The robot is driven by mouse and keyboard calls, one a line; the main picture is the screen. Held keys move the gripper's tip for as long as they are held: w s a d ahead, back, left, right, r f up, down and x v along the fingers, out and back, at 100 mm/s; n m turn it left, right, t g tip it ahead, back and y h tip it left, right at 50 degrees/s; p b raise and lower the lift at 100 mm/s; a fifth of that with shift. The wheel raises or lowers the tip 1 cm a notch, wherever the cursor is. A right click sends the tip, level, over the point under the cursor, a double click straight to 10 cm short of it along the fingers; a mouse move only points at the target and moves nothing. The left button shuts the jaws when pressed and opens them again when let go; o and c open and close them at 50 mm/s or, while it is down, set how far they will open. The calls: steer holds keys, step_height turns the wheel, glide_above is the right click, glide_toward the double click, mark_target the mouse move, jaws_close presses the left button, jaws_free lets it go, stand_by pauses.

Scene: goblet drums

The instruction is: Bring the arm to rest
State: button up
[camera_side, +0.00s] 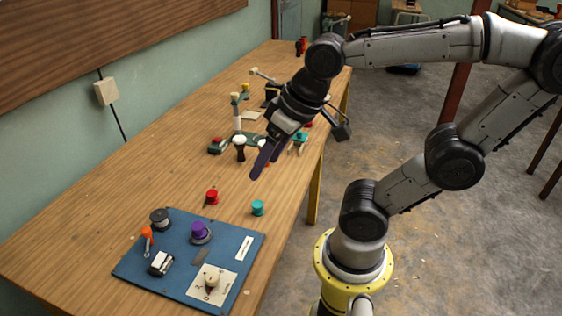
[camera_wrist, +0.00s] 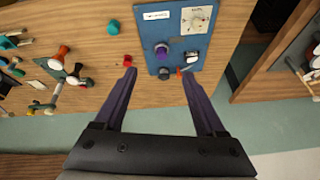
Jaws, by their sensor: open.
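My gripper (camera_side: 264,158) is raised above the wooden table, its two purple fingers apart and pointing down and left in the side view. In the wrist view the fingers of my gripper (camera_wrist: 158,74) stand wide apart with nothing held between them. My arm is bent, with its upper links high over the right side of the table. No object touches the fingers as far as I can see.
A red piece (camera_side: 211,197) and a teal piece (camera_side: 258,208) stand on the bare table. Several drums and a stand (camera_side: 237,115) are farther back.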

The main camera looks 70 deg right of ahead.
steer(key=s+n, duration=0.2)
steer(key=shift+s+f+t, duration=0.2)
steer(key=shift+s+t, duration=0.1)
stand_by(1.2)
